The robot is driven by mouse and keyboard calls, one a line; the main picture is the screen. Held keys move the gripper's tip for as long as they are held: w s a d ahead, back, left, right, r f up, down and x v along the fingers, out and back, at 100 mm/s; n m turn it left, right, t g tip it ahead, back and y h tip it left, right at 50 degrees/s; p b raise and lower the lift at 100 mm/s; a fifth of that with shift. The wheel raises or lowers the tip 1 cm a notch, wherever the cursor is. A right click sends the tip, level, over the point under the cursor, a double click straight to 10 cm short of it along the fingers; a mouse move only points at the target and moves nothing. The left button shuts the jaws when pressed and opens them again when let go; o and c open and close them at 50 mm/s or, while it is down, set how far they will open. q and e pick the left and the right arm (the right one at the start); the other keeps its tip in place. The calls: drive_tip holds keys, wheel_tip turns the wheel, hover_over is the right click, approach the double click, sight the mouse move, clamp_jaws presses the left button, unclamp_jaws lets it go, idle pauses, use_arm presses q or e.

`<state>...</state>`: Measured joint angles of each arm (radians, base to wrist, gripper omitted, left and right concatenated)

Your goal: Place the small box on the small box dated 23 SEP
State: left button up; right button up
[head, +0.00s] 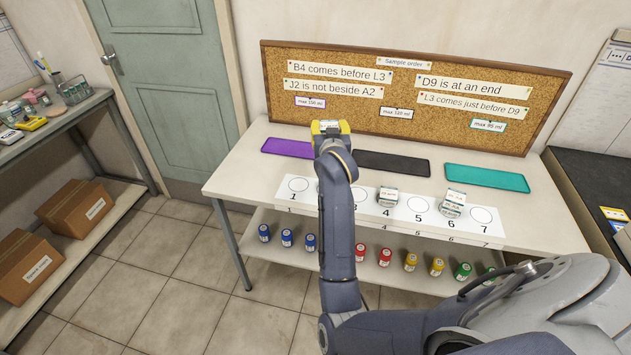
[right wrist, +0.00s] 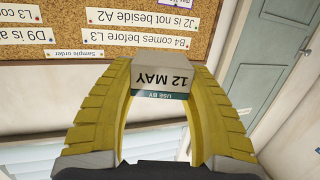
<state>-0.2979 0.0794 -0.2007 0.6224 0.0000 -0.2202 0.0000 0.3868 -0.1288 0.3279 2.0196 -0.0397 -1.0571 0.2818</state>
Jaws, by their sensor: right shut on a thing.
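My right gripper (head: 330,127) is shut on a small white box (right wrist: 160,80), held between the yellow fingers in the right wrist view. Its visible label reads USE BY 12 MAY, upside down there. In the head view the gripper is above the bench's back part, in front of the corkboard. On the numbered white strip, a small box (head: 388,195) stands near position 4. Small white boxes (head: 453,201) stand near position 6, seemingly more than one. Their dates are too small to read, so I cannot tell which is 23 SEP. My left gripper is not in view.
Purple (head: 287,147), black (head: 393,163) and teal (head: 487,178) mats lie along the back of the bench (head: 240,175). The corkboard (head: 400,145) with notes stands behind. Coloured-capped jars (head: 410,262) line the lower shelf. My forearm hides part of the numbered strip (head: 420,206).

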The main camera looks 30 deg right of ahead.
wheel_tip(320, 180, down, 19)
drive_tip(key=shift+d+f, duration=0.1)
idle(0.6)
drive_tip(key=shift+f, duration=0.2)
drive_tip(key=o, duration=1.3)
drive_tip(key=shift+c, duration=0.2)
